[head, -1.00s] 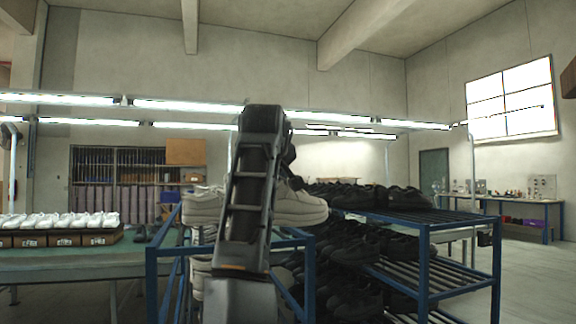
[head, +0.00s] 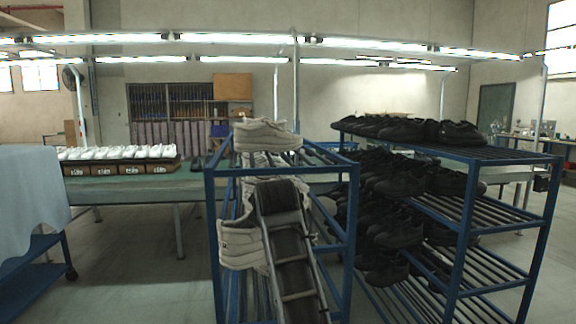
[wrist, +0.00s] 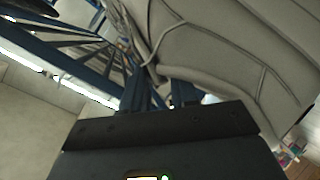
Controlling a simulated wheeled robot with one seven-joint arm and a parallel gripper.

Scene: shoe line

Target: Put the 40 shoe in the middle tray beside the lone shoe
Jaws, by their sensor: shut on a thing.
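My gripper (wrist: 150,98) is shut on an off-white shoe (wrist: 225,55), which fills the upper right of the wrist view. Its size mark cannot be read. In the head view my arm rises in front of a blue rack (head: 352,215) and hides the gripper. An off-white shoe (head: 240,243) shows just left of the arm; I cannot tell if it is the held one. Another off-white shoe (head: 267,134) is on the rack's top. Several brown trays (head: 90,170) with white shoes (head: 118,153) stand on the green table at the left; the lone shoe cannot be made out.
A second blue rack (head: 465,200) full of black shoes (head: 400,180) stands close on the right. The green table (head: 195,186) runs behind the off-white shoes' rack. A cloth-covered blue cart (head: 30,200) is at the far left. Floor (head: 140,250) is clear between cart and rack.

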